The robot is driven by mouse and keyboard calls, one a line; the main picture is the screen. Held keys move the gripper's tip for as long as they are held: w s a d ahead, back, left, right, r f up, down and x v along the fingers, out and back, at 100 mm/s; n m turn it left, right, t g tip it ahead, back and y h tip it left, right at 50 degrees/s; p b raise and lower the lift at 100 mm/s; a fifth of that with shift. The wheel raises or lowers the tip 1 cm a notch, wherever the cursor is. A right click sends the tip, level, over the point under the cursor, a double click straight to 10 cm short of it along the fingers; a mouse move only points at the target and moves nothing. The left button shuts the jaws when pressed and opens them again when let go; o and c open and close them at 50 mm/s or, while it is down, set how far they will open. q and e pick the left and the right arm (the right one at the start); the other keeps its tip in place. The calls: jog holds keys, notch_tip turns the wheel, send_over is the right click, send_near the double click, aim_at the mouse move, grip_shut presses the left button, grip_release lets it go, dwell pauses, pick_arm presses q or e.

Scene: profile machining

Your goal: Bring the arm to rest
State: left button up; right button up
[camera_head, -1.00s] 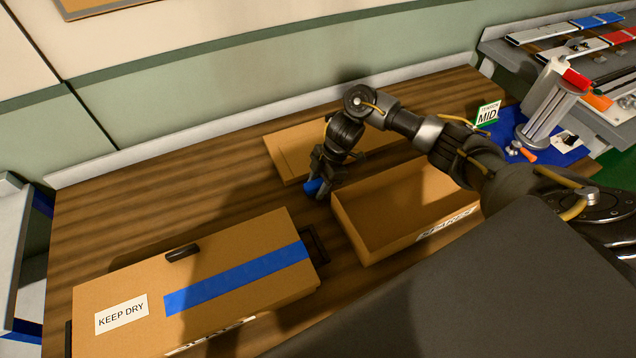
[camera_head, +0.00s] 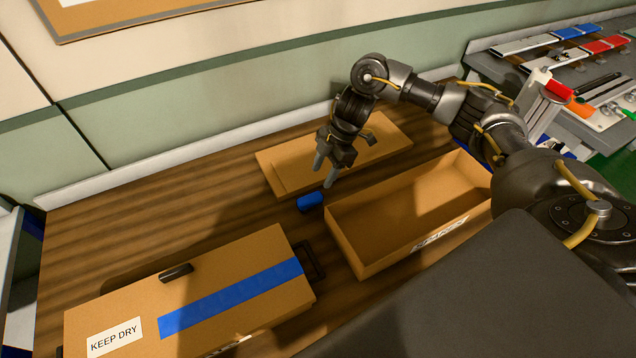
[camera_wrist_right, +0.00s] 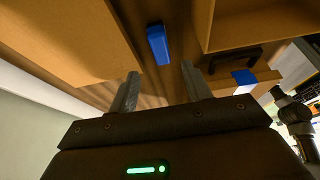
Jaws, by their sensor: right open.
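My right gripper (camera_head: 324,174) is open and empty above the table (camera_head: 190,205), between the flat cardboard lid and the open box. In the right wrist view its two fingers (camera_wrist_right: 160,92) are spread apart. A blue object (camera_head: 311,201) lies on the table just below and beside the fingertips. It also shows in the right wrist view (camera_wrist_right: 158,45), beyond the fingers and apart from them. My left gripper is not in view.
An open, empty-looking cardboard box (camera_head: 385,225) stands right of the blue object. A flat cardboard lid (camera_head: 290,165) lies behind. A closed box (camera_head: 230,262) with blue tape and a KEEP DRY label stands front left. A rack with coloured profiles (camera_head: 575,60) is at the far right.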

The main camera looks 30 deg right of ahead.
jog(key=shift+d+r, duration=0.3)
jog(key=shift+r, duration=0.3)
